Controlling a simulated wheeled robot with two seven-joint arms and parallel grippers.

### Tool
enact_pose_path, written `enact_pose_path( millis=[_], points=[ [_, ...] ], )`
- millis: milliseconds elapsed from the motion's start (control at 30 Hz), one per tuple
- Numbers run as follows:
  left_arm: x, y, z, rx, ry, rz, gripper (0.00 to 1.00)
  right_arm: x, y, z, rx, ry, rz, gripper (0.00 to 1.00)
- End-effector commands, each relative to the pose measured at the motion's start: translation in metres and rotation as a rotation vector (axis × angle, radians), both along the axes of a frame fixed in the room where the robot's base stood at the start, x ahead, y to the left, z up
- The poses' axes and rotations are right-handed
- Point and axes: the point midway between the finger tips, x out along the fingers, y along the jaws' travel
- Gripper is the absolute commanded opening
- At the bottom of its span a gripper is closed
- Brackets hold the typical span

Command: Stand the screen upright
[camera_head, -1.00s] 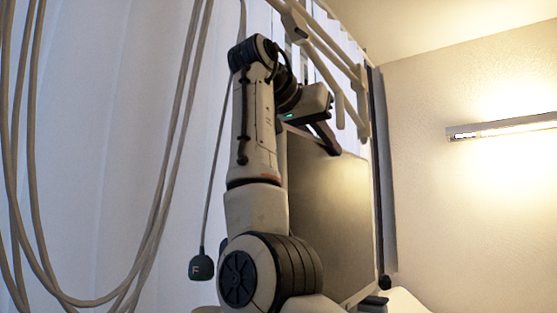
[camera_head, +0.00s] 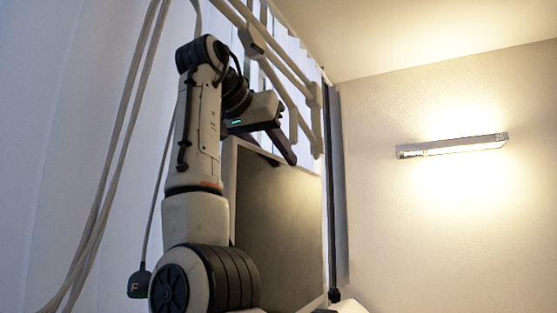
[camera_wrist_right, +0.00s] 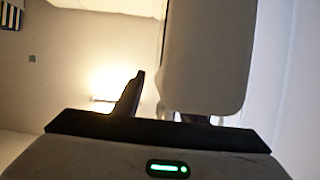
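The screen (camera_head: 280,225), a dark panel with a pale frame, stands behind my right arm in the head view. Its left side is partly hidden by that arm, and its lower end is not clearly seen. My right gripper (camera_head: 268,146) is at the screen's top edge, its dark fingers apart. In the right wrist view one dark finger (camera_wrist_right: 128,96) stands to the left of a pale, round-cornered panel (camera_wrist_right: 207,55), with a gap between them; the other finger is mostly hidden. I cannot tell whether the fingers touch the screen. My left gripper is not in view.
Pale rails (camera_head: 283,62) run above and close behind my right gripper. Hanging cables (camera_head: 112,170) and a dark pendant marked F (camera_head: 139,284) are at left. A dark vertical post (camera_head: 331,190) stands right of the screen. A lit wall lamp (camera_head: 452,146) is at right.

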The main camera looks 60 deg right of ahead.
Motion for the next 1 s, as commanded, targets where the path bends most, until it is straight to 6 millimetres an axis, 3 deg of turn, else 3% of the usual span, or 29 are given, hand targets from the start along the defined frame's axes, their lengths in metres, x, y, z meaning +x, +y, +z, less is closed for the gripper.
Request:
enact_pose_path(
  millis=[200, 400, 1000],
  points=[
    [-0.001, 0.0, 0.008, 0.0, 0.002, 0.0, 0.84, -0.001, 0.043, 0.02, -0.002, -0.001, 0.002, 0.38],
    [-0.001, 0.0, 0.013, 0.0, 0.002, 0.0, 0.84, -0.003, 0.069, 0.031, -0.001, -0.001, 0.0, 0.38],
    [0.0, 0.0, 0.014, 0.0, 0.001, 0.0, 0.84, -0.003, 0.077, 0.032, 0.001, -0.001, -0.002, 0.38]
  ],
)
